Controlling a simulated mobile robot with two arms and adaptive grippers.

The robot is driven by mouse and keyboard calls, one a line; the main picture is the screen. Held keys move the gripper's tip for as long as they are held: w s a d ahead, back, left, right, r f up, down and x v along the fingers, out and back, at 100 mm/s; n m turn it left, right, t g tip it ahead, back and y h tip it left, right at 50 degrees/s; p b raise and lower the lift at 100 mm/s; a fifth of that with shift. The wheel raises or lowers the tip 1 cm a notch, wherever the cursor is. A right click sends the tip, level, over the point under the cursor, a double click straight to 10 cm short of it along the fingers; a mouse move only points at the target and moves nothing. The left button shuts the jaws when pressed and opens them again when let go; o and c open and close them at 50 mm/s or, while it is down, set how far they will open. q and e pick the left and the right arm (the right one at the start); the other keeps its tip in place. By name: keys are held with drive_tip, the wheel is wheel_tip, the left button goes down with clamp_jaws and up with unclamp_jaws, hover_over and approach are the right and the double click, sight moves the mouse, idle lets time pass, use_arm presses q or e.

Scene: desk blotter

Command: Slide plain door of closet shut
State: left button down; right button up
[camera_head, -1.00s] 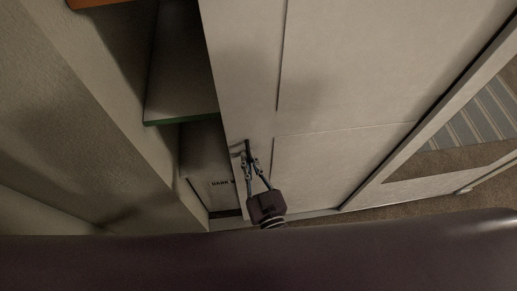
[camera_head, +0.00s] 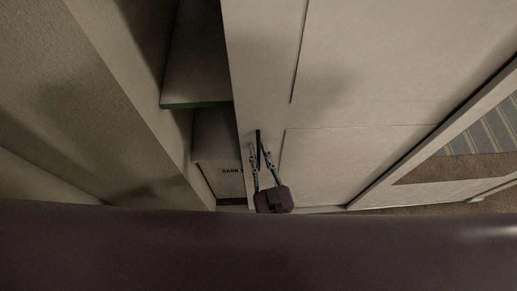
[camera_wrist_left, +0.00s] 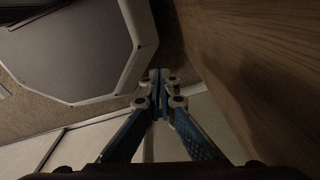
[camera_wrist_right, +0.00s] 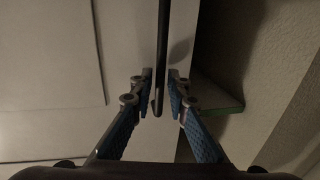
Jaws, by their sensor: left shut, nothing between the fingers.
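The plain closet door (camera_head: 365,60) is a pale flat panel with thin seam lines. Its left edge stands beside a dark opening with shelves, so the closet is partly open there. A dark upright bar handle (camera_head: 258,137) is near that edge; it also shows in the right wrist view (camera_wrist_right: 162,50). My right gripper (camera_head: 259,152) is at the handle's lower end, with its fingers apart on either side of the bar (camera_wrist_right: 161,78). I see gaps between bar and fingertips. My left gripper (camera_wrist_left: 160,78) is shut and empty, away from the door handle.
A green-edged shelf (camera_head: 198,104) and a box with partly hidden lettering (camera_head: 230,183) are inside the opening. A textured wall (camera_head: 90,110) bounds it on the left. A brown wooden surface (camera_wrist_left: 245,60) is close beside my left gripper.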

drive_tip(key=v, duration=1.1)
